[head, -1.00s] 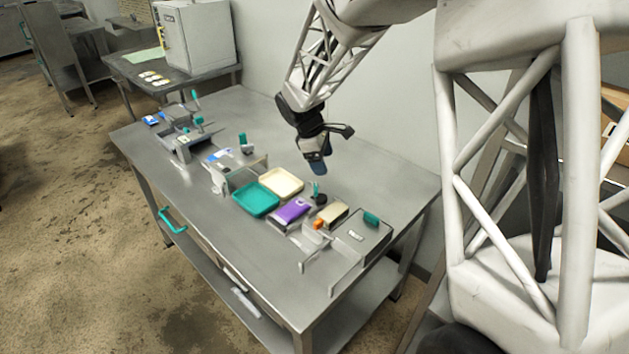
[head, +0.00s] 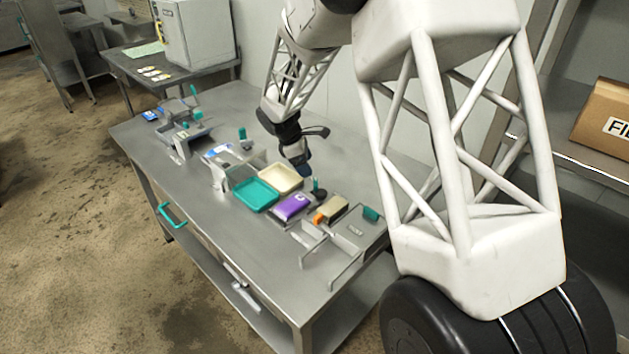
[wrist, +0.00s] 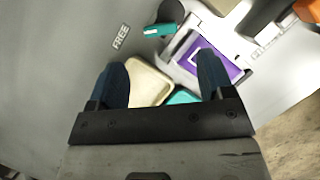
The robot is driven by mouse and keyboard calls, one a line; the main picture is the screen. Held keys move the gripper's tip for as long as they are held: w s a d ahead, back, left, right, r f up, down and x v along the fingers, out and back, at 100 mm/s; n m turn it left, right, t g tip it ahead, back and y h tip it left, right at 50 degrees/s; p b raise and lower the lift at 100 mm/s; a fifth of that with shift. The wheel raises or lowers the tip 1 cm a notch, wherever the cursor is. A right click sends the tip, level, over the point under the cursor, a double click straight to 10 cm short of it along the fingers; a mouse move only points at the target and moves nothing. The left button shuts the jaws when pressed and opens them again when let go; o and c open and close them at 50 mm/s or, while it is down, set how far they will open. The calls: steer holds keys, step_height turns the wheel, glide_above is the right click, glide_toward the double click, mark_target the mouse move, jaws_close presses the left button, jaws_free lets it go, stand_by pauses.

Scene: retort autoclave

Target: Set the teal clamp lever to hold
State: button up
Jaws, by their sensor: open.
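The teal clamp lever (head: 316,186) stands on a dark round base beside the purple packet, toward the right end of the steel table. In the wrist view the teal lever (wrist: 160,30) lies just beyond my fingertips, its dark pivot at its right end. Its free end points left, toward a plate marked FREE (wrist: 121,37). A second label (wrist: 268,47) at the right is too blurred to read surely. My gripper (head: 304,171) is above the table close to the lever, fingers pointing down. In the wrist view the gripper (wrist: 162,72) is open, with nothing between its fingers.
The purple packet (head: 291,207) sits in a metal fixture. A cream tray (head: 282,178) and a teal tray (head: 255,194) lie left of it. A metal frame (head: 335,255) stands at the right end. Other fixtures with teal handles (head: 242,133) stand farther left. The front strip is clear.

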mark_target(316, 182)
steer(key=shift+x, duration=3.85)
steer(key=c, duration=0.9)
